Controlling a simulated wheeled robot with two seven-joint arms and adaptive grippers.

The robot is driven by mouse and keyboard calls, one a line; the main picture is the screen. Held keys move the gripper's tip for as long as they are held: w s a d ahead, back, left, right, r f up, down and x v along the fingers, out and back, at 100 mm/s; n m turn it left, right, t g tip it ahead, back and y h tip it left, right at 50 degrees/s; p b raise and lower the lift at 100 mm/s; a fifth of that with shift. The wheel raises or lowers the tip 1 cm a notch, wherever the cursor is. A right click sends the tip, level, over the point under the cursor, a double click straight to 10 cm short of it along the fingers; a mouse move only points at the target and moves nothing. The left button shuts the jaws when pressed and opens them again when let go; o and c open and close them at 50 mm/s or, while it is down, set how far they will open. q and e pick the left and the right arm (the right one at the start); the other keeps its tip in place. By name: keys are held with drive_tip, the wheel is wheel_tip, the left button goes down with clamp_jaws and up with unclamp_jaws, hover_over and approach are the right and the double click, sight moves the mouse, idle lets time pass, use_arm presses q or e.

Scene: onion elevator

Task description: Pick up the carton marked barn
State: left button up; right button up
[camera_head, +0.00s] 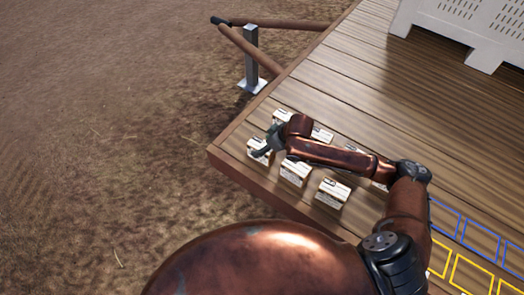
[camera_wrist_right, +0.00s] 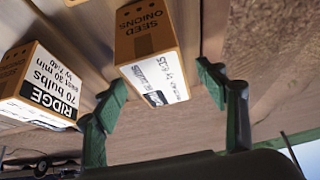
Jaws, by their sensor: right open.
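Several small cartons stand on the wooden deck, and their labels are too small to read in the head view. My right gripper (camera_head: 266,142) is open above the carton (camera_head: 259,152) at the deck's left corner. In the right wrist view, one carton (camera_wrist_right: 152,55) with "SEED ONIONS" on top lies between the open fingers (camera_wrist_right: 163,76), with no clear grip on it. Its white label is turned and I cannot read a name on it. The carton to its left (camera_wrist_right: 45,85) is marked RIDGE. I cannot pick out a carton marked barn. My left gripper is not in view.
More cartons (camera_head: 295,172) (camera_head: 332,192) stand along the near edge of the deck (camera_head: 420,120), with others partly behind my arm. Blue and yellow outlines mark the deck at right. A white crate (camera_head: 460,22) stands at the back; a metal post (camera_head: 251,60) rises beyond the left edge.

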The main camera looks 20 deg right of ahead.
drive_tip(key=shift+x, duration=1)
drive_tip(key=p+x, duration=0.1)
drive_tip(key=x, duration=0.3)
drive_tip(key=shift+w+a+f, duration=0.15)
drive_tip(key=shift+w+a, duration=0.05)
drive_tip(key=shift+a, duration=0.05)
drive_tip(key=shift+s, duration=0.1)
drive_tip(key=shift+c, duration=0.5)
drive_tip(key=c, duration=1.6)
